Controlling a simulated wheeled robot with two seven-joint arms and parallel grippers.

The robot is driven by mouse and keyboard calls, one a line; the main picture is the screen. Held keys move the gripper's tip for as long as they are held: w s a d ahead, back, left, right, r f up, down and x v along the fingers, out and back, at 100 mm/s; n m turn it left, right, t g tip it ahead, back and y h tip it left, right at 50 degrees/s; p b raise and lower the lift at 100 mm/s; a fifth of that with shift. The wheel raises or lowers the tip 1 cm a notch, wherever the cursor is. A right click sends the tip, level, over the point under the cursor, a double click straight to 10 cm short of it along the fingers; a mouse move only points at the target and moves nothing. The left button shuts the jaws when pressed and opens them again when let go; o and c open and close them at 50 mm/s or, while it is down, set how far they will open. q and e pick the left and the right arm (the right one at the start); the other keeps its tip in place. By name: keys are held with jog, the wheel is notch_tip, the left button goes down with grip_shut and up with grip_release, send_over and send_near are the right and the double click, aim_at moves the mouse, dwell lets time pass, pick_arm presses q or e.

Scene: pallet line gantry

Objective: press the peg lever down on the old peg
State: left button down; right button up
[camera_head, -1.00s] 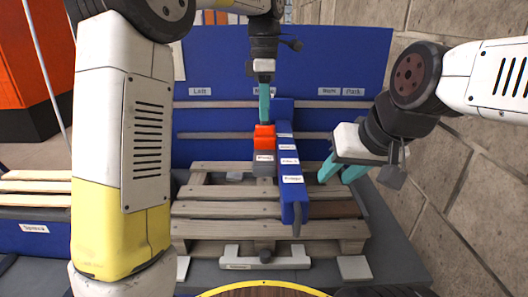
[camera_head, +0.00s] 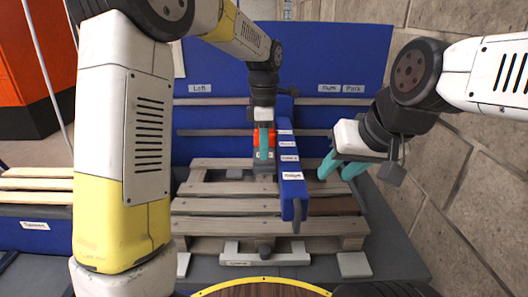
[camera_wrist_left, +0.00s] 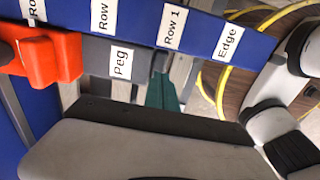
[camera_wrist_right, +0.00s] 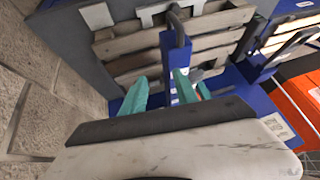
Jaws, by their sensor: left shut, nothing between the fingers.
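The orange peg lever (camera_head: 256,138) sits on a grey peg block (camera_head: 266,168) on the left side of a blue beam (camera_head: 293,203). The left wrist view shows the orange lever (camera_wrist_left: 45,58) and the grey block labelled "Peg" (camera_wrist_left: 120,62) beside the beam. My left gripper (camera_head: 264,154) is shut and empty, pointing down in front of the lever and partly hiding it. I cannot tell whether it touches the lever or block. My right gripper (camera_head: 339,167) is open and empty, right of the beam.
A wooden pallet (camera_head: 220,207) lies under the beam. A blue panel (camera_head: 220,75) with labels stands behind it. A white bar (camera_head: 265,255) lies in front of the pallet. A stone wall (camera_head: 460,190) bounds the right side.

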pick_arm(q)
jog(key=shift+f, duration=1)
jog(key=shift+s, duration=0.1)
